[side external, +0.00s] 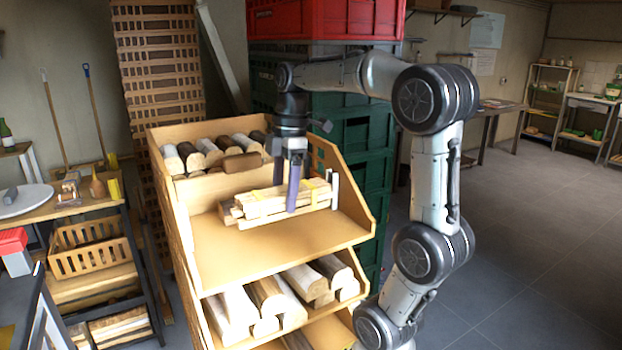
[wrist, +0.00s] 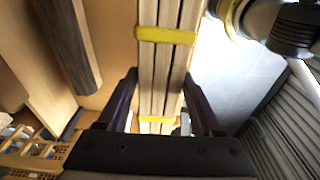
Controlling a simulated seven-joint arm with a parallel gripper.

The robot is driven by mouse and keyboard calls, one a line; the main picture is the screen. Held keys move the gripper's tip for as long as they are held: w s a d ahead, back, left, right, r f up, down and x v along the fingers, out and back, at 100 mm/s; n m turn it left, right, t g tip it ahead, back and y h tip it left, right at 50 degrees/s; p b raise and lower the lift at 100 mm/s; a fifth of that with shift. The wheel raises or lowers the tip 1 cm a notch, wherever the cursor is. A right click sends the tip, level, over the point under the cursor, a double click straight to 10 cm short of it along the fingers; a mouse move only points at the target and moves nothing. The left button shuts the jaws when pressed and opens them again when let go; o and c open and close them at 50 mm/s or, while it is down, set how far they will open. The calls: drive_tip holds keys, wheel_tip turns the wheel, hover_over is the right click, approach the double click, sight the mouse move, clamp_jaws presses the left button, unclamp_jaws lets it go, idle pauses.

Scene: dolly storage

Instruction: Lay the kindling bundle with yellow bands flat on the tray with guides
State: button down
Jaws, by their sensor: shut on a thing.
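The kindling bundle with yellow bands (side external: 262,205) is a long stack of pale split sticks, lying roughly level in the middle tier of a wooden storage unit. My gripper (side external: 286,190) reaches down from above with its fingers on both sides of the bundle, shut on it. In the wrist view the bundle (wrist: 162,72) runs between the fingers (wrist: 160,85), with one yellow band beyond them and one nearer. A short white upright (side external: 334,190) stands at the bundle's right end, perhaps a tray guide. The bundle hides what is beneath it; I cannot tell whether it touches the tray.
The middle shelf (side external: 270,238) is bare in front of the bundle. Split logs (side external: 185,155) fill the tier behind, with a brown block (side external: 242,163) at its front edge. More logs (side external: 268,295) lie below. Green crates (side external: 362,140) stand close behind on the right.

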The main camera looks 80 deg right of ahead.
sight(283, 212)
drive_tip(key=shift+w+a+f, duration=0.15)
drive_tip(key=shift+w+a, duration=0.15)
drive_tip(key=shift+a, duration=0.05)
drive_tip(key=shift+f, duration=3)
drive_tip(key=shift+f, duration=0.5)
unclamp_jaws()
drive_tip(key=shift+s+d+r, duration=0.15)
drive_tip(key=shift+r, duration=1.35)
drive_tip(key=r, duration=0.9)
drive_tip(key=s+d+r, duration=0.1)
drive_tip(key=r, duration=0.3)
drive_tip(key=shift+r, duration=0.35)
